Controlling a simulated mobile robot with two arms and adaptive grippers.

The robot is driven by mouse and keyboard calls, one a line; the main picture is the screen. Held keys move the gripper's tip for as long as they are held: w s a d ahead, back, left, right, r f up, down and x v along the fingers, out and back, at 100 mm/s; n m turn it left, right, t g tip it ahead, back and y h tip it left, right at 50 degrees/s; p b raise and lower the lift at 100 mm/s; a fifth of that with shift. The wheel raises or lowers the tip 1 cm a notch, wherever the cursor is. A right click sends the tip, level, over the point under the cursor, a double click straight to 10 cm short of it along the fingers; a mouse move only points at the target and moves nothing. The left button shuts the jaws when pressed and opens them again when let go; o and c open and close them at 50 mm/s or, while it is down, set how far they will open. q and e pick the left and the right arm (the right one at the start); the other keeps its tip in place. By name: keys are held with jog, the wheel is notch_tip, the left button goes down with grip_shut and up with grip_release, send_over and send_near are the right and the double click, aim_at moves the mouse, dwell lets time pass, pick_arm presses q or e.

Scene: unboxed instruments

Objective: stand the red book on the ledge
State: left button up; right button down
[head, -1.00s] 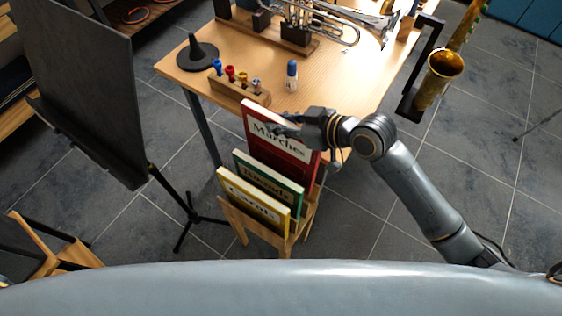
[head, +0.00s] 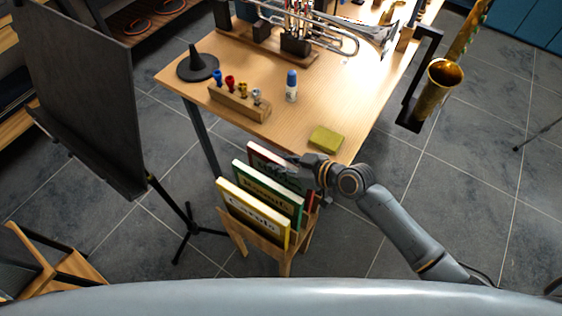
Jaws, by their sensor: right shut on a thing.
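The red book (head: 265,159) is the rearmost in a small wooden rack (head: 284,260), behind a green book (head: 270,193) and a yellow book (head: 252,212). It sits low, with its upper part showing and its lower part hidden by the green book. My right gripper (head: 298,168) is shut on the red book near its upper right and covers part of its cover. A black music stand (head: 85,90) stands at the left, with a ledge (head: 85,160) along its lower edge. My left gripper is out of view.
The wooden table (head: 300,112) behind the rack holds a mouthpiece block (head: 240,104), a blue-capped bottle (head: 291,87), a black cone (head: 197,66), a yellow-green block (head: 326,138) and a trumpet (head: 335,38). A saxophone (head: 437,85) hangs at right. A wooden chair (head: 50,265) is at lower left.

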jog(key=shift+r, duration=0.1)
jog(key=c, duration=1.7)
grip_release()
jog(key=shift+f, duration=0.3)
jog(key=o, duration=0.5)
jog(key=shift+r, duration=0.1)
jog(key=b+v, duration=0.1)
jog(key=v, duration=1.2)
jog(key=shift+s+d+r+b, duration=0.2)
jog(key=shift+s+d+b, duration=0.05)
jog(key=shift+s+b, duration=0.05)
